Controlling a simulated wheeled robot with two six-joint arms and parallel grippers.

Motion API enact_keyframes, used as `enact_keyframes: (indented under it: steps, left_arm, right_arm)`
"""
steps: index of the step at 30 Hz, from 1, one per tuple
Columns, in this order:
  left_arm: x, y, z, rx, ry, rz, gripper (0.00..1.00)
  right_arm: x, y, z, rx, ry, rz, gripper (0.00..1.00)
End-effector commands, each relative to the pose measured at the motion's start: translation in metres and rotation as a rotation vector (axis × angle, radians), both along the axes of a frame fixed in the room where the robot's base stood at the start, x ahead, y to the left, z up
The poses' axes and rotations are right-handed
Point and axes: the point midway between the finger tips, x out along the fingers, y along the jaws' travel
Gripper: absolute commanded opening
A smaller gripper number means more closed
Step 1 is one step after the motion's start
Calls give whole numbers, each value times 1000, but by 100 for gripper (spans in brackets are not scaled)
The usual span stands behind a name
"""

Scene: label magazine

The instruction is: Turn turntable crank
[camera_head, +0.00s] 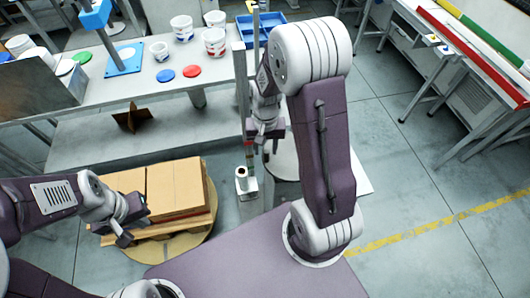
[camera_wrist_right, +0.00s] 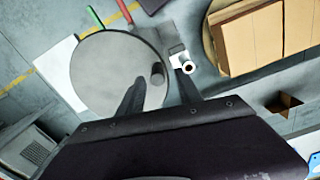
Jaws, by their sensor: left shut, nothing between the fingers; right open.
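A grey round disc (camera_wrist_right: 105,75) with a short dark upright knob (camera_wrist_right: 157,72) near its rim shows in the right wrist view. I take this for the crank. In the head view the disc (camera_head: 284,160) is partly hidden by my right arm, and the knob is hard to make out. My right gripper (camera_wrist_right: 160,78) is open above the disc, its fingers on either side of the knob in the picture. I cannot tell whether they touch it. A tan round turntable (camera_head: 185,246) bears a pallet of cardboard boxes (camera_head: 175,188). My left gripper (camera_head: 125,232) is shut and empty near the pallet's left side.
A white hollow cylinder (camera_head: 241,173) stands on a small bracket left of the disc; it also shows in the right wrist view (camera_wrist_right: 187,67). A workbench (camera_head: 125,88) with cups and coloured lids stands behind. Open floor lies right.

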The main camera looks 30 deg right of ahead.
Motion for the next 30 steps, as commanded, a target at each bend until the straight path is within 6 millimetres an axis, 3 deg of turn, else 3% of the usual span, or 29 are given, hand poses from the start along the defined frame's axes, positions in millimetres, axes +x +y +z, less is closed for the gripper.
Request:
enact_keyframes:
  steps: [6, 16, 21, 30]
  left_arm:
    - [0, 0, 3, 0, 0, 0, 0]
    - [0, 0, 3, 0, 0, 0, 0]
    - [0, 0, 3, 0, 0, 0, 0]
    - [0, 0, 3, 0, 0, 0, 0]
  right_arm:
    - [-1, 0, -35, 0, 2, 0, 41]
    - [0, 0, -42, 0, -2, 0, 41]
    - [0, 0, -42, 0, -2, 0, 0]
    - [0, 0, -42, 0, -1, 0, 0]
